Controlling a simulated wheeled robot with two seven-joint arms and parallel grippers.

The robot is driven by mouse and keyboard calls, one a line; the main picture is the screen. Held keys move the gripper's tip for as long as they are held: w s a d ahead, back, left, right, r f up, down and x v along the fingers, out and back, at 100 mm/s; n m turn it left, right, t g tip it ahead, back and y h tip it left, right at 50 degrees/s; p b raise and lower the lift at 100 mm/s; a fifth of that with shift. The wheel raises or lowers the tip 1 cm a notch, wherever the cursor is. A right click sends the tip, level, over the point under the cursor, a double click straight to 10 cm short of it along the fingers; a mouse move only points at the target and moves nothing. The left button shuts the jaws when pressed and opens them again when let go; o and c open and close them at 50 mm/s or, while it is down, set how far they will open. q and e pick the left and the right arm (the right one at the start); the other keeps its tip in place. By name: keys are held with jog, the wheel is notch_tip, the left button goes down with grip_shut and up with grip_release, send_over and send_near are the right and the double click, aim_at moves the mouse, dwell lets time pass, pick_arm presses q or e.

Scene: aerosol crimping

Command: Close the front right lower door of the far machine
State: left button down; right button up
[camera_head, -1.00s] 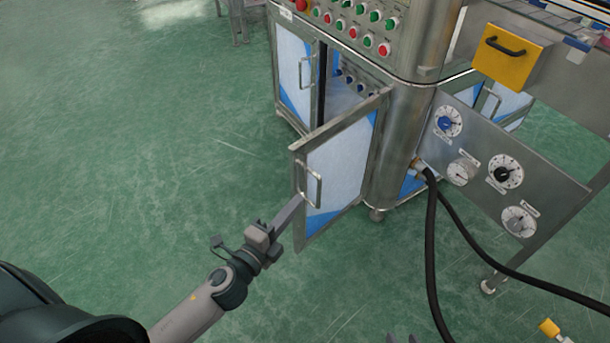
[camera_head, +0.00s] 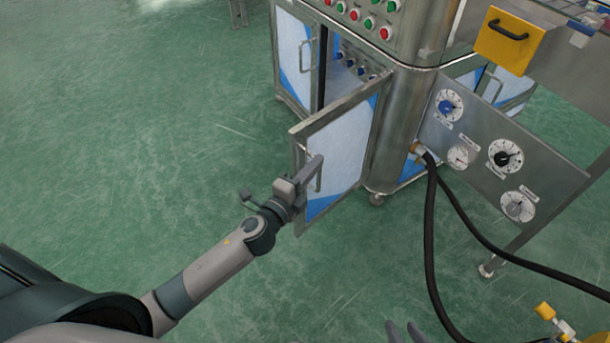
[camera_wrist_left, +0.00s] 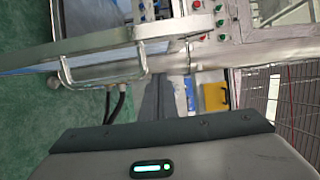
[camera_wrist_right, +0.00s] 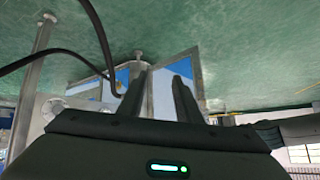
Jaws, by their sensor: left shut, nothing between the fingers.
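The front right lower door (camera_head: 338,148) of the machine stands wide open, a metal frame with a white and blue panel. Its bar handle (camera_head: 319,180) is on the free edge side. The door also shows in the left wrist view (camera_wrist_left: 95,48), with the handle (camera_wrist_left: 105,82) beside my fingers. My left gripper (camera_head: 314,168) is shut and empty, its fingertips overlapping the handle area in the head view; I cannot tell whether they touch. My right gripper (camera_head: 405,332) is at the bottom edge; its fingers are apart and empty in the right wrist view (camera_wrist_right: 158,95).
The machine cabinet (camera_head: 405,125) stands behind the door, with the neighbouring left door (camera_head: 293,58) shut. A dial panel (camera_head: 480,155) and black hoses (camera_head: 432,240) are on the right. Green floor (camera_head: 150,150) to the left is clear.

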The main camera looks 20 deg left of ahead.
aim_at(304, 155)
pick_arm(q)
jog(key=shift+w+a, duration=0.6)
jog(key=shift+a, duration=0.3)
jog(key=shift+w+a, duration=0.55)
jog(key=shift+a, duration=0.3)
jog(key=shift+w+a, duration=0.1)
jog(key=shift+a, duration=0.05)
